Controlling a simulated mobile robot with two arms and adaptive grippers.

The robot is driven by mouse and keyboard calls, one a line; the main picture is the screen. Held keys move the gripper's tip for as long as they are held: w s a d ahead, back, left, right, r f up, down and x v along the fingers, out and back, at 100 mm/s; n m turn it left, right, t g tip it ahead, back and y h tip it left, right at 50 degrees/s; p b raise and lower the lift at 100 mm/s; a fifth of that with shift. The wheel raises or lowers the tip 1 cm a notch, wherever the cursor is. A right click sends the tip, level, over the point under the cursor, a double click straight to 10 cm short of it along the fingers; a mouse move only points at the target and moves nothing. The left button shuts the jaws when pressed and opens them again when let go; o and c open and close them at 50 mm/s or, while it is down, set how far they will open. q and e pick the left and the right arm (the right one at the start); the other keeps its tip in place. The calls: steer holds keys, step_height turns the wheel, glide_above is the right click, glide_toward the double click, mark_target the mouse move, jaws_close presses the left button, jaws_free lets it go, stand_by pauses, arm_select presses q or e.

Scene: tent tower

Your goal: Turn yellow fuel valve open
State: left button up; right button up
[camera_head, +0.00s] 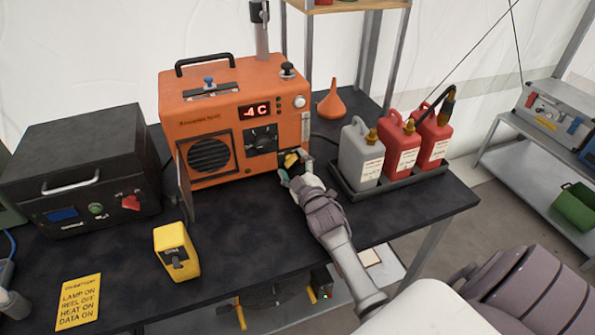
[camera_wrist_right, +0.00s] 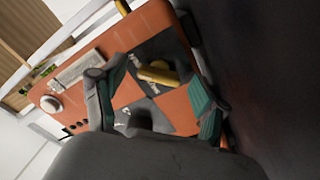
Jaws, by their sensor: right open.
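The orange heater unit (camera_head: 235,105) stands on the dark table, with a lit display reading about -4 C. The yellow fuel valve (camera_head: 291,159) is at its lower right front, partly hidden by my right gripper (camera_head: 291,176). In the right wrist view the yellow valve handle (camera_wrist_right: 157,74) sits on a dark plate, between and beyond the fingertips of my right gripper (camera_wrist_right: 150,103). The gripper is open, its fingers spread either side of the valve, and I see no clear contact. My left gripper is not in view.
A tray (camera_head: 392,187) with a grey canister (camera_head: 360,155) and two red canisters (camera_head: 398,145) stands right of the heater. An orange funnel (camera_head: 331,102) is behind. A black case (camera_head: 80,165) and a yellow device (camera_head: 176,251) are at left. Table room is clear in front.

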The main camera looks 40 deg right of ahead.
steer(key=v, duration=1.2)
steer(key=shift+f, duration=0.1)
steer(key=shift+d, duration=0.1)
